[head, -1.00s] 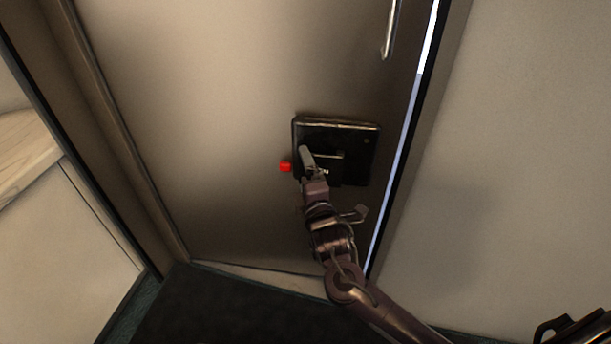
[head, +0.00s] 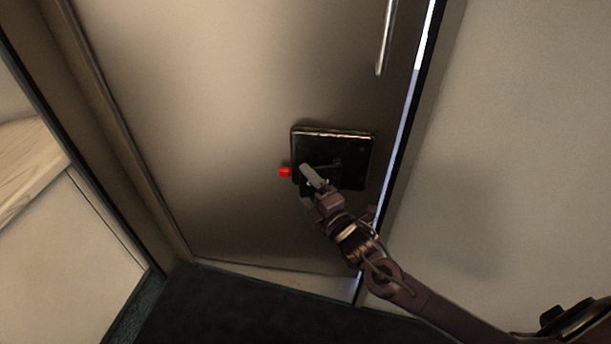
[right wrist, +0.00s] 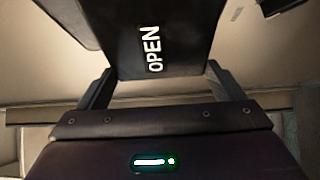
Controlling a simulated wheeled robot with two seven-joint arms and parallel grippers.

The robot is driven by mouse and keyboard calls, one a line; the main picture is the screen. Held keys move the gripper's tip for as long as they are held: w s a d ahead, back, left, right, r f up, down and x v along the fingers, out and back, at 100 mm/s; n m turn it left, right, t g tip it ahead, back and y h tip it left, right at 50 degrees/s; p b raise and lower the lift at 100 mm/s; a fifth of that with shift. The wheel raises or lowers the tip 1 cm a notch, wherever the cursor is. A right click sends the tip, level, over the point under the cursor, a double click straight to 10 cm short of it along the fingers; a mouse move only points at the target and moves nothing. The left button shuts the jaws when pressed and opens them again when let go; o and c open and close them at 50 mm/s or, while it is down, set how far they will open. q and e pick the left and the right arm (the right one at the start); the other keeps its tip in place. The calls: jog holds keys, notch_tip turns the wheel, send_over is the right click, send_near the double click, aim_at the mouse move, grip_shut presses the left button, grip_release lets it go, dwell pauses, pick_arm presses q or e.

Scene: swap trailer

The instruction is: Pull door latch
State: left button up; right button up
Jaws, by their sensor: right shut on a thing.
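The door (head: 220,120) is a beige panel with a black latch plate (head: 350,150) near its right edge. A red marker (head: 285,172) shows just left of the plate. My right gripper (head: 306,172) is at the plate's lower left side. In the right wrist view, my right gripper (right wrist: 160,85) has a finger on each side of a black latch handle (right wrist: 155,40) marked "OPEN" and is shut on it. The fingertips are hidden behind the handle there. My left gripper is not in view.
A vertical metal grab handle (head: 386,40) is on the door above the plate. A bright gap (head: 400,150) runs along the door's right edge, with a plain wall (head: 510,140) beyond it. A cabinet with a wooden top (head: 28,165) stands at left. The floor (head: 250,310) below is dark.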

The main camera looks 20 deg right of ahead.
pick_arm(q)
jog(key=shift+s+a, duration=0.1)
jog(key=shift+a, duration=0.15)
pick_arm(e)
jog(key=shift+s+n+y, duration=0.15)
jog(key=shift+n+y, duration=0.15)
jog(key=shift+y, duration=0.2)
jog(key=o, duration=1.1)
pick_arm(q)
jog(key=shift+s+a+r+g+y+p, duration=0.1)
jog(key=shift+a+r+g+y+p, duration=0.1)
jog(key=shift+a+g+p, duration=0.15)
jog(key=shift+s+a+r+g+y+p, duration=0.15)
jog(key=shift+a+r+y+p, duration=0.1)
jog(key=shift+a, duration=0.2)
pick_arm(e)
jog(key=shift+o, duration=0.2)
jog(key=v, duration=0.7)
jog(key=shift+s, duration=0.4)
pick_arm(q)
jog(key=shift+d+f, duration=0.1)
pick_arm(e)
jog(key=shift+d, duration=0.15)
